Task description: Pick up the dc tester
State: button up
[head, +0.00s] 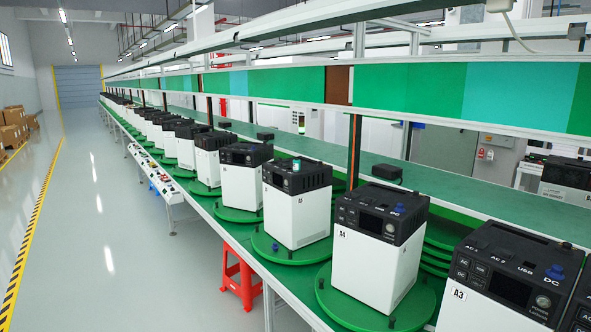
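No object is plainly marked as the dc tester, and I cannot tell which item it is. A white unit with a black top, labelled A4 (375,262), stands on a green turntable. A small blue piece (399,208) sits on its top by the DC mark. The A3 unit (470,306) at the lower right has a similar blue piece (556,272) by its DC mark. The unit behind A4 (297,218) has a small green-and-white piece (296,164) on top. My gripper is not in view.
Similar units run in a long row along the green-topped line. Small black boxes (387,173) lie on the bench behind. A red stool (238,278) stands under the line's edge. A white control panel (157,178) juts into the aisle. The grey floor (110,240) at left is clear.

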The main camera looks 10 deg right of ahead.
aim_at(297, 164)
jog(key=u, duration=0.7)
jog(key=i, duration=0.9)
jog(key=u, duration=0.7)
jog(key=i, duration=1.6)
jog(key=z, duration=0.7)
jog(key=i, duration=0.55)
jog(key=z, duration=0.2)
